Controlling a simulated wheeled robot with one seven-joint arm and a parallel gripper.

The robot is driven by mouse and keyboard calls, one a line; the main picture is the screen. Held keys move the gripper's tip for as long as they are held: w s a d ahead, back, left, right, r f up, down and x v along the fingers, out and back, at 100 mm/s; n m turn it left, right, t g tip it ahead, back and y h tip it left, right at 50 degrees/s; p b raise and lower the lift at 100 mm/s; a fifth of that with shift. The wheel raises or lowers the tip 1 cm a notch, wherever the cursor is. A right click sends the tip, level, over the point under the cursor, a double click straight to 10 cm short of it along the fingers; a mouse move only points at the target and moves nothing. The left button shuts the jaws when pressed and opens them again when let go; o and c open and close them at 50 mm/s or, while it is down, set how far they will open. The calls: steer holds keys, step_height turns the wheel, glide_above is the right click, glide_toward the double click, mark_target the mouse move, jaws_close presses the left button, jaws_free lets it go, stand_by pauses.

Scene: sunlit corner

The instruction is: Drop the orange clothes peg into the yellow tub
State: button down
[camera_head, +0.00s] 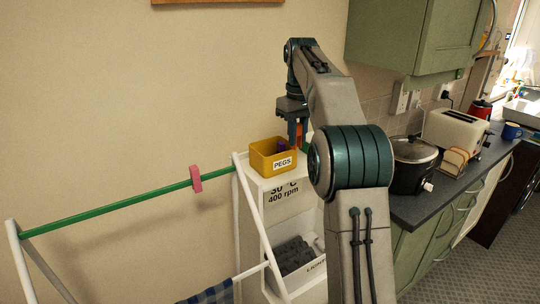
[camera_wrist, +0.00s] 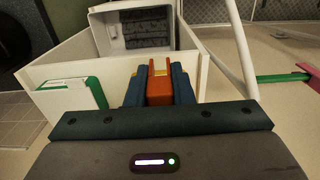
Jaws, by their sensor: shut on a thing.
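The yellow tub (camera_head: 262,163), labelled PEGS, stands upright on top of a white shelf unit in the head view. Something purple shows inside it. My gripper (camera_head: 298,138) points down at the tub's right rear side. It is shut on the orange clothes peg (camera_head: 299,131). In the wrist view the peg (camera_wrist: 159,88) sits between my two blue fingers (camera_wrist: 158,84). The head view does not settle whether the peg is over the tub or just beside it. In the wrist view the tub cannot be made out clearly; small yellow patches show beside the fingers.
The white shelf unit (camera_head: 285,190) holds a box of dark rolled items low down. A green rail (camera_head: 110,209) with a pink peg (camera_head: 196,178) runs left. A black cooker (camera_head: 413,165) and toaster (camera_head: 455,131) stand on the counter at right.

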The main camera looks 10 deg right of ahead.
mark_target(270, 157)
steer(key=shift+w+a+f+p, duration=0.8)
steer(key=shift+w+a+f, duration=0.15)
steer(key=shift+w+f, duration=0.7)
steer(key=shift+w+a+f+p, duration=0.85)
steer(key=shift+w+f, duration=0.5)
steer(key=shift+f, duration=0.5)
steer(key=shift+w+a+f+p, duration=0.7)
steer(key=shift+w+a+f, duration=0.35)
steer(key=shift+w+f, duration=0.6)
steer(key=shift+s+f, duration=0.15)
steer(key=shift+f, duration=0.6)
steer(key=c, duration=1.5)
jaws_free()
steer(key=shift+c, duration=0.2)
steer(key=shift+r, duration=0.15)
